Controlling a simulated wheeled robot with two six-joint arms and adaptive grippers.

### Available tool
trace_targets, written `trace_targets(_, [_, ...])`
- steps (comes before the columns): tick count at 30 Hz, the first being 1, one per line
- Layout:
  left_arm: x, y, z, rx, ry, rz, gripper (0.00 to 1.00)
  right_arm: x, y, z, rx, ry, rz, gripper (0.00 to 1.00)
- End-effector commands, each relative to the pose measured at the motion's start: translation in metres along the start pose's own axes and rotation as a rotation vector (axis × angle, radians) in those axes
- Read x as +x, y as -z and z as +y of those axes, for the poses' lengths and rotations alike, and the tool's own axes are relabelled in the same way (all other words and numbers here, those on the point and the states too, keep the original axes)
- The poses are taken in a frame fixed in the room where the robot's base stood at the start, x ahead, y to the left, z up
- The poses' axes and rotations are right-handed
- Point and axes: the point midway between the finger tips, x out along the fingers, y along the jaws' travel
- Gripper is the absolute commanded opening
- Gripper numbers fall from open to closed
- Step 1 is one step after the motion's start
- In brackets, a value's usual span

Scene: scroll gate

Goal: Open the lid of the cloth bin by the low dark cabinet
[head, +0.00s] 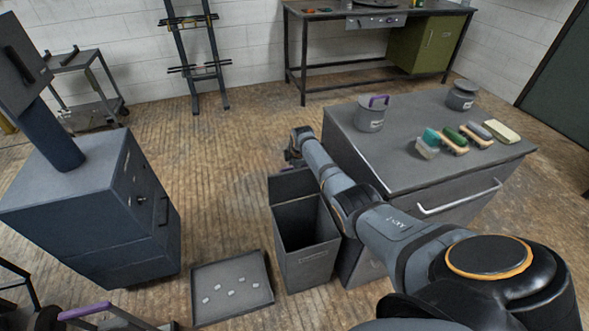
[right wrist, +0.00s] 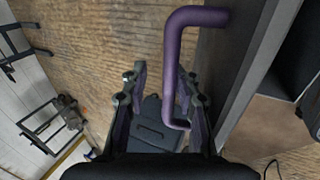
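An open grey bin (head: 307,258) stands left of the low dark cabinet (head: 345,150); its label is too small to read. A dark panel, seemingly its lid (head: 290,184), stands raised at its back edge. My right arm reaches over beside the bin, and my right gripper (head: 296,150) is just behind the raised panel. In the right wrist view my right gripper (right wrist: 166,85) has its fingers apart. A purple bent handle (right wrist: 178,60) runs beside the right finger, in front of a grey panel (right wrist: 222,65). I cannot tell whether they touch. My left gripper is not seen.
A shallow tray (head: 198,312) with several small pale pieces lies left of the bin. Another grey box (head: 362,266) is partly behind my arm. Brushes (head: 452,140) and canisters (head: 370,115) stand on the cabinet. A dark drawer unit (head: 95,215) is at left.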

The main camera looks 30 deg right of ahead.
Motion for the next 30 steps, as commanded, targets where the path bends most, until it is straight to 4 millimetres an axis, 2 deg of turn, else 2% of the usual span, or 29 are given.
trace_targets(17, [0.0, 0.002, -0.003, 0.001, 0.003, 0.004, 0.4, -0.004, -0.002, -0.001, -0.001, 0.002, -0.002, 0.21])
trace_targets(22, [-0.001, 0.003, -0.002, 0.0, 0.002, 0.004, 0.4, -0.028, -0.001, -0.001, -0.002, -0.001, -0.002, 0.21])
trace_targets(30, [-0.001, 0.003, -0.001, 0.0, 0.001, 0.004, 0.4, -0.089, 0.0, 0.0, -0.002, 0.0, -0.001, 0.21])
